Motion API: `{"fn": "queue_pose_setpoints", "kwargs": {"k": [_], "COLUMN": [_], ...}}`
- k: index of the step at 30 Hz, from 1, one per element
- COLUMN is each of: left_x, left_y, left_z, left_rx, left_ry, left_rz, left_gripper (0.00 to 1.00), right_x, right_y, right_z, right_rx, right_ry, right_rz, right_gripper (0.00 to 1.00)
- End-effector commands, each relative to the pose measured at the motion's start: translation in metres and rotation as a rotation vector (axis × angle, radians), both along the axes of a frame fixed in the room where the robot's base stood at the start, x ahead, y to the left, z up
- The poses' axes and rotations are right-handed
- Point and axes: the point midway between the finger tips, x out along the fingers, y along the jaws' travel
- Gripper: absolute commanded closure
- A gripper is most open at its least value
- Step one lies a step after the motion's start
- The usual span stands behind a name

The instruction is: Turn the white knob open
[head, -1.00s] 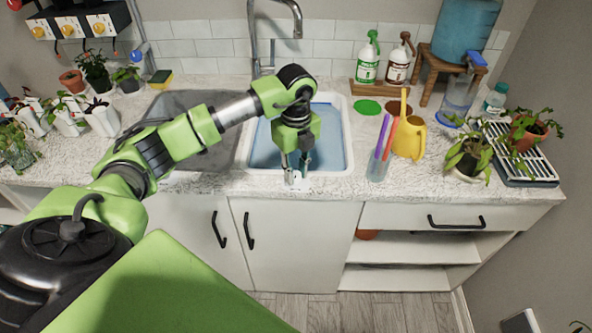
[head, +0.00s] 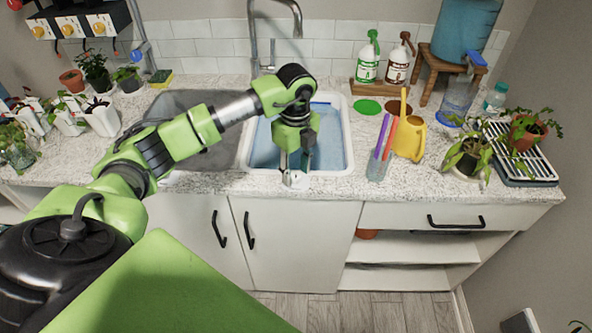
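A small white knob (head: 296,181) sits at the front rim of the sink, on the counter edge. My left gripper (head: 295,172) points straight down over it. Its two fingers are apart, one on each side of the knob, with the tips at or very near it. The fingers partly hide the knob. I cannot tell whether they press on it. My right gripper is not in view.
The blue-bottomed sink basin (head: 330,150) lies behind the gripper, under the tall faucet (head: 255,45). The counter just left of the gripper is clear.

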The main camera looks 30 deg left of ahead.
Motion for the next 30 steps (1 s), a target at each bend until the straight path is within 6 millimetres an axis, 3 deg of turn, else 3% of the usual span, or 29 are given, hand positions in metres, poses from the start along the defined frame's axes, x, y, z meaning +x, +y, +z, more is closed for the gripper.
{"fn": "queue_pose_setpoints", "kwargs": {"k": [9,13,24,30], "left_x": [-0.001,0.0,0.0,0.0], "left_y": [-0.001,-0.001,0.0,0.0], "left_z": [0.0,0.01,0.085,0.112], "left_rx": [-0.001,-0.002,0.0,-0.001], "left_ry": [0.003,0.0,-0.002,0.001], "left_rz": [-0.002,-0.003,-0.002,-0.001], "left_gripper": [0.62,0.62,0.62,0.62], "right_x": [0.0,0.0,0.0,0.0], "right_y": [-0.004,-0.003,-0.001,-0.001], "right_z": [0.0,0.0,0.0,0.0], "right_rx": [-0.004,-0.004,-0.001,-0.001], "right_ry": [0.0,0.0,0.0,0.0], "right_rz": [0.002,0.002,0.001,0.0], "right_gripper": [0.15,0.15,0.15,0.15]}}
